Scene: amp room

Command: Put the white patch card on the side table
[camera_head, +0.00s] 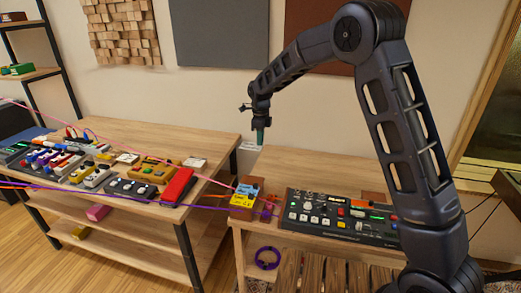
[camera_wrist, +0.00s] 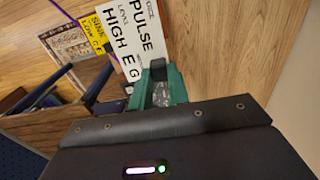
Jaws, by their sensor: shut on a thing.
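The white patch card (camera_wrist: 130,35) carries black printed words, among them "PULSE" and "HIGH", in the wrist view. My gripper (camera_wrist: 160,78) has green fingers and is shut at the card's lower edge. In the head view my gripper (camera_head: 260,138) points down near the back wall, with the white card (camera_head: 253,148) at its tips, small and nearly edge-on. They appear over the back left part of the right-hand wooden table (camera_head: 262,172). Whether the card touches the tabletop is hard to tell. The left wooden table (camera_head: 215,142) stands apart from it.
A mixer-like console (camera_head: 340,217) and blue and yellow boxes (camera_head: 245,197) sit on the right table. The left table holds several pedals, a red pedal (camera_head: 178,186) and white cards (camera_head: 194,162). Pink and purple cables (camera_head: 110,191) stretch across. The right table's back left is clear.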

